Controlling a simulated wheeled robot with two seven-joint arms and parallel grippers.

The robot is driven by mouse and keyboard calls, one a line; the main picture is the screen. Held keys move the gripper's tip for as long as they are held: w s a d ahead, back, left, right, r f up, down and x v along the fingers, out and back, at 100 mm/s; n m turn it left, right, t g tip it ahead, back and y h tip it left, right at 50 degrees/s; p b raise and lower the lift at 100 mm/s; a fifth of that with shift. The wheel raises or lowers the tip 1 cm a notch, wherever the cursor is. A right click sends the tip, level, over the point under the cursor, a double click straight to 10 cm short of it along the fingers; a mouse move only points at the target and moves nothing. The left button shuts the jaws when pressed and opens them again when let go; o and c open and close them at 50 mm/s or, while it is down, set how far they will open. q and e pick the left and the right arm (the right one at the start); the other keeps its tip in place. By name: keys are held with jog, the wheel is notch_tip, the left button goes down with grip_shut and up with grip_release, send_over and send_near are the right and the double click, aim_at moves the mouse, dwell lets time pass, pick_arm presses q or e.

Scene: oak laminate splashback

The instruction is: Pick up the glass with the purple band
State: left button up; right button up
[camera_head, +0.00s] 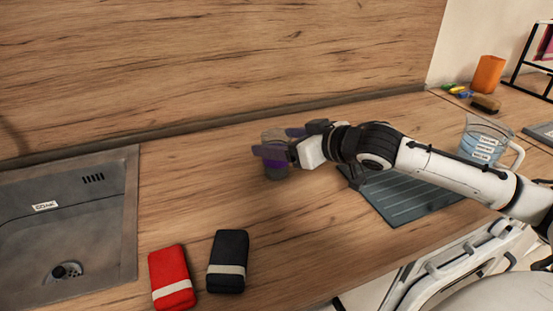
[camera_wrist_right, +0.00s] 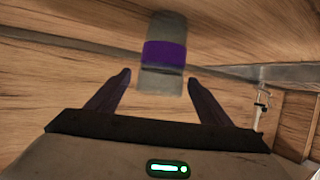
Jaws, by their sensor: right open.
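The glass with the purple band (camera_head: 276,172) stands on the wooden counter near the splashback. In the right wrist view the glass (camera_wrist_right: 164,53) is see-through grey with a purple band around its middle. My right gripper (camera_head: 268,142) reaches in from the right, and its fingers partly cover the glass in the head view. In the wrist view the right gripper (camera_wrist_right: 161,80) is open, with one finger to each side of the near end of the glass. Whether the fingers touch it cannot be told. My left gripper is not in view.
A sink (camera_head: 110,215) is at the left. A red pouch (camera_head: 171,277) and a black pouch (camera_head: 228,262) lie at the front. A dark ribbed mat (camera_head: 405,195) lies under my right arm, and a measuring jug (camera_head: 484,143) stands right. Counter left of the glass is clear.

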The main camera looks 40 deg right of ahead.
aim_at(268, 139)
jog(key=shift+p+x, duration=0.4)
jog(key=shift+x, duration=2.2)
jog(key=shift+r, duration=0.15)
jog(key=shift+r, duration=0.1)
jog(key=c, duration=1.2)
